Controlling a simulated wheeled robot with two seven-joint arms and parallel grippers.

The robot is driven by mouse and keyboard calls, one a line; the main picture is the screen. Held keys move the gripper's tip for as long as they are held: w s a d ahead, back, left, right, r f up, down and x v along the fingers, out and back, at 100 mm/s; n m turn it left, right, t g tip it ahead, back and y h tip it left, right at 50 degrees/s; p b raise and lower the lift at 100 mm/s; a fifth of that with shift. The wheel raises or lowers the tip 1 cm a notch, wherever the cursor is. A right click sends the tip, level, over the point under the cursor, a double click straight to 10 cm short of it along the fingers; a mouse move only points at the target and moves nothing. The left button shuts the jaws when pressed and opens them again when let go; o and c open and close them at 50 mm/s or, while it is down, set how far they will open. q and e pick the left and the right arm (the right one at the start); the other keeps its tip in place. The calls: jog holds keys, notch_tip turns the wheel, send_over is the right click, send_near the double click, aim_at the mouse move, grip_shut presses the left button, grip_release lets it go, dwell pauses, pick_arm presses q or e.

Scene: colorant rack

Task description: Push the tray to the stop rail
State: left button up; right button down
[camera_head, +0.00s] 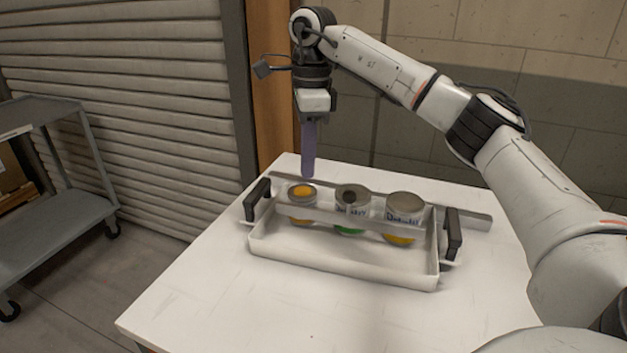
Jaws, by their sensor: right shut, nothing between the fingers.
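The white tray (340,270) with a dark handle at each end stands on the white table. It holds three cans: one with an orange top (302,191) at left, one with a green base (350,230) in the middle, and one with a yellow base (398,239) at right. A bar crosses in front of the cans. The grey stop rail (475,219) lies behind the tray, partly hidden by the cans; I cannot tell whether they touch. My right gripper (308,173) points down, shut and empty, with purple fingers near the rail's left end. My left gripper is out of view.
The white table (210,300) is clear in front of the tray and to its left. A grey cart (60,205) stands apart at far left. A ribbed shutter and a block wall stand behind. My right arm reaches over the table's right side.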

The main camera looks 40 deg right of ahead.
jog(key=d+r, duration=0.1)
jog(key=d, duration=0.1)
send_over(349, 220)
jog(key=w+a, duration=0.2)
jog(key=w, duration=0.1)
notch_tip(349, 220, down, 9)
jog(key=shift+s+f+h, duration=0.2)
jog(key=shift+s+h, duration=0.05)
jog(key=shift+h, duration=0.05)
